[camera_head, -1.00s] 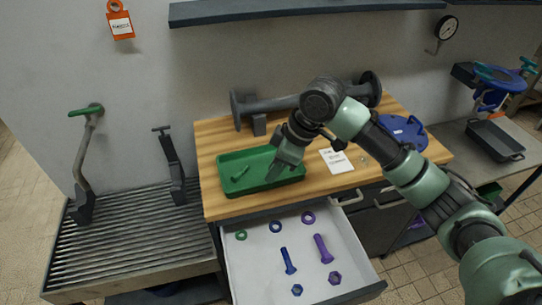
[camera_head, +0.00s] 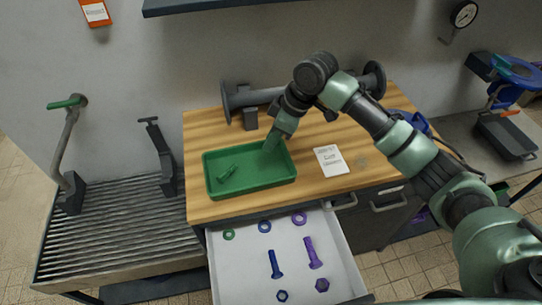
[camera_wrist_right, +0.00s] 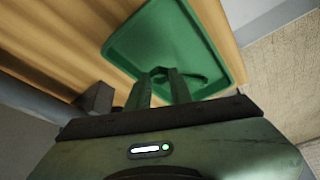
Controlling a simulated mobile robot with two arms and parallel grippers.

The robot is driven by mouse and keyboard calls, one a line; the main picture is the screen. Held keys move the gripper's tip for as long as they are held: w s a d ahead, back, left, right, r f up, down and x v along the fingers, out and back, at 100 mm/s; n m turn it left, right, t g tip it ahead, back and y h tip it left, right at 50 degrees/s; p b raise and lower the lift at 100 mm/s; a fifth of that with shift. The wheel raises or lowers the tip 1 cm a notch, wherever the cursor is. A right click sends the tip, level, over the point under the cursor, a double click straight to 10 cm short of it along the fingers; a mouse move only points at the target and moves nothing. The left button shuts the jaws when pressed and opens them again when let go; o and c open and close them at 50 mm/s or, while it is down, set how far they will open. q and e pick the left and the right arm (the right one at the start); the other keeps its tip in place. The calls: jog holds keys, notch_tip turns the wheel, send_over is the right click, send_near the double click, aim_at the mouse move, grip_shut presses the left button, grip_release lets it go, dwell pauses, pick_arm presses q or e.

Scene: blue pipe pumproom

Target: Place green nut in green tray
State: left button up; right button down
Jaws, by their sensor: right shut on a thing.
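The green tray (camera_head: 250,184) lies on the wooden bench top, with a green bolt (camera_head: 228,173) inside at its left. My right gripper (camera_head: 269,148) points down over the tray's back right part. In the right wrist view its fingers (camera_wrist_right: 160,73) are close together above the tray (camera_wrist_right: 135,45). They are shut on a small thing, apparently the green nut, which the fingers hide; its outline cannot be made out. No green nut shows in the drawer or elsewhere. My left gripper is not in view.
The open drawer (camera_head: 240,268) in front holds a green washer (camera_head: 229,235), blue and purple washers, bolts and nuts. A white card (camera_head: 331,160) lies right of the tray. A grey pipe (camera_head: 255,97) stands behind. The tray's middle is clear.

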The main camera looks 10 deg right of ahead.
aim_at(267, 166)
notch_tip(267, 166, down, 8)
jog(key=shift+f+p, duration=0.15)
jog(key=shift+p, duration=0.25)
jog(key=shift+f, duration=0.15)
jog(key=c, duration=1.3)
grip_release()
jog(key=shift+o, duration=0.2)
jog(key=b+v, duration=0.1)
jog(key=v, duration=1.1)
